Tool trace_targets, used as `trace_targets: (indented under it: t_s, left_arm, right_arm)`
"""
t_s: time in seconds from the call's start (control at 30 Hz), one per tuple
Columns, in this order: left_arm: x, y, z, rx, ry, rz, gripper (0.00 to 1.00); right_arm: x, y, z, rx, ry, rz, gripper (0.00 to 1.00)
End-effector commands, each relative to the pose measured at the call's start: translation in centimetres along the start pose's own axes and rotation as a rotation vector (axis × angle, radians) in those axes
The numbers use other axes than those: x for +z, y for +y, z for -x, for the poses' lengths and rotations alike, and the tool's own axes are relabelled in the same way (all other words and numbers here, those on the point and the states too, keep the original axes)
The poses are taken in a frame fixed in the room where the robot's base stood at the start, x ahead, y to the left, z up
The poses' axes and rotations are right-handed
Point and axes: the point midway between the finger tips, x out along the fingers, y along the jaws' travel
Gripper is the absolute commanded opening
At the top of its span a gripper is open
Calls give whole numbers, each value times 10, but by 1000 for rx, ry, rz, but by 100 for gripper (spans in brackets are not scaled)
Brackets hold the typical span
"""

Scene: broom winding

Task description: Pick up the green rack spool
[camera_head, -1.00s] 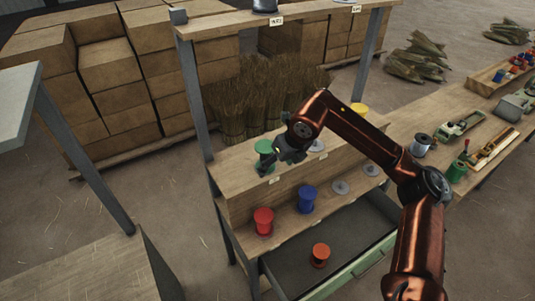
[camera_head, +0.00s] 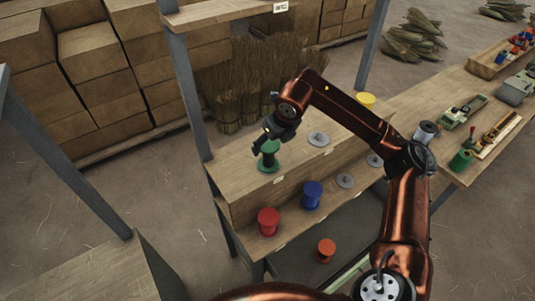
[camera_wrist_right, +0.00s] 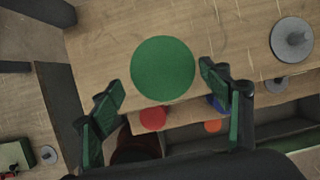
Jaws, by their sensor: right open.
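The green rack spool (camera_head: 269,161) stands upright on the upper wooden step of the rack, at its left end. In the right wrist view its round green top (camera_wrist_right: 163,68) shows between the two fingers and just beyond them. My right gripper (camera_head: 264,141) is open and just above the spool, hiding part of its top. In the wrist view its fingers (camera_wrist_right: 161,80) are spread to either side, with nothing held. I cannot tell whether a finger touches the spool. My left gripper is out of view.
On the lower step stand a red spool (camera_head: 268,221) and a blue spool (camera_head: 312,195), with bare grey holders (camera_head: 345,181) to their right. An orange spool (camera_head: 326,250) is below. A yellow spool (camera_head: 366,100) stands farther right. The rack post (camera_head: 186,92) rises left of the gripper.

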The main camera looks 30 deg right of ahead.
Motion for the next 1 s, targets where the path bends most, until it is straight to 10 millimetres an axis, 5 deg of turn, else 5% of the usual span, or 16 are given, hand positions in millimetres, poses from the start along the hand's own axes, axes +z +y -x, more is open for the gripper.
trace_targets:
  t_s: [0.3,0.57,1.0]
  left_arm:
    - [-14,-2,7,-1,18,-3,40]
    - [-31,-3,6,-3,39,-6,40]
    - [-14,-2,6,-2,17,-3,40]
  right_arm:
    - [0,-5,-43,3,3,1,70]
    - [1,-4,-47,2,1,3,70]
    - [2,-3,-46,3,1,4,39]
